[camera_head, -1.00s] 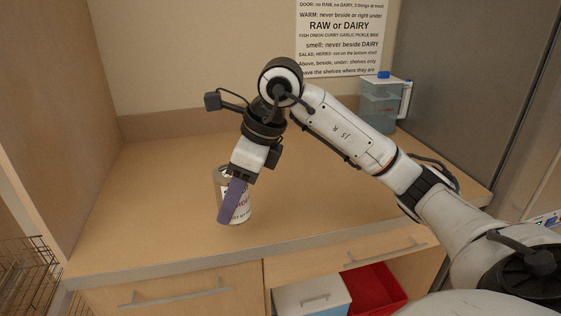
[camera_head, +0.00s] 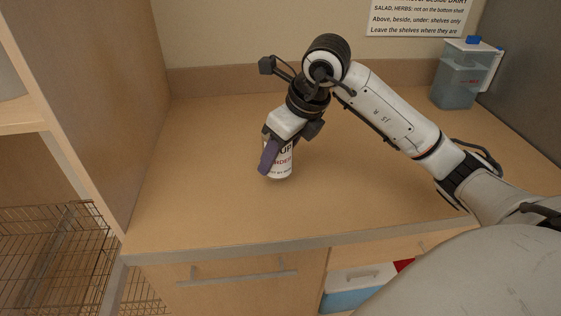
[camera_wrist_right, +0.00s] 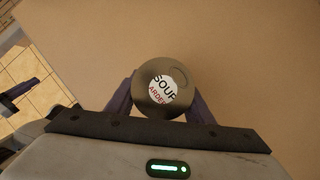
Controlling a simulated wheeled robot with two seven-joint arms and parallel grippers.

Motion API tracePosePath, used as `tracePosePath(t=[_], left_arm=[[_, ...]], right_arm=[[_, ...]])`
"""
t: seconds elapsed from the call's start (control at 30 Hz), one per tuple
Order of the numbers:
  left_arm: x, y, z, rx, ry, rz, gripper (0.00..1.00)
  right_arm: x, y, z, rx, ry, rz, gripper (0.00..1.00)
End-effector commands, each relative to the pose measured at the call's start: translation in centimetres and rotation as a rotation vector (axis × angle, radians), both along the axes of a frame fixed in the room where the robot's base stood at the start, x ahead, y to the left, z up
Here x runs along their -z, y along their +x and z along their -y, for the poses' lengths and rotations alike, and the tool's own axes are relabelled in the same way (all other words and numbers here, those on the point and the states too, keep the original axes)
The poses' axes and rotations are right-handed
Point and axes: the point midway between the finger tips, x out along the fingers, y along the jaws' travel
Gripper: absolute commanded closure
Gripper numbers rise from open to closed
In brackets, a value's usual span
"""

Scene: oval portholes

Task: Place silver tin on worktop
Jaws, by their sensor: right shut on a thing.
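The silver tin (camera_head: 284,163) has a white label with dark and red print. It is upright over the worktop (camera_head: 215,200), well back from the front edge; I cannot tell whether its base touches. My right gripper (camera_head: 269,157) is shut on the tin, with purple fingers on either side of it. In the right wrist view the tin's round lid (camera_wrist_right: 160,88) with a "SOUP" label faces the camera between the fingers. My left gripper is not in the head view; a dark purple shape at the wrist view's left edge may be part of it.
A lidded jug of bluish liquid (camera_head: 462,75) stands at the back right, beside a grey panel. A wooden side panel (camera_head: 110,95) bounds the worktop on the left, with wire baskets (camera_head: 50,250) beyond. The worktop around the tin is clear.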

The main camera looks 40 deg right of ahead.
Motion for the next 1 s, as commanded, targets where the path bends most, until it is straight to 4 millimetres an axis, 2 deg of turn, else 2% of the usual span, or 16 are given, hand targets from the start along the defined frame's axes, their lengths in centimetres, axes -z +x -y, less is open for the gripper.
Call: tracePosePath(t=[0.1,0.2,0.57,0.6,0.7,1.0], left_arm=[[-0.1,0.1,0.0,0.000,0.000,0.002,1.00],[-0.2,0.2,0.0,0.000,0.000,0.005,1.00],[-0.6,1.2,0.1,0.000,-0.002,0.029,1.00],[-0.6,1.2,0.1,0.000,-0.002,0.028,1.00],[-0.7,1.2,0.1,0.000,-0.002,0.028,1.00],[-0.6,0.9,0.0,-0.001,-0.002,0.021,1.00]], right_arm=[[1.9,-0.1,-0.1,0.000,0.003,-0.003,0.88],[2.8,0.0,0.0,0.000,0.001,0.000,0.88],[3.3,0.0,0.0,-0.001,0.000,0.002,0.88],[3.3,0.0,0.0,-0.001,-0.001,-0.001,0.49],[3.3,0.0,0.0,-0.001,0.000,-0.001,0.34],[3.1,0.0,0.0,-0.001,0.000,-0.001,0.34]])
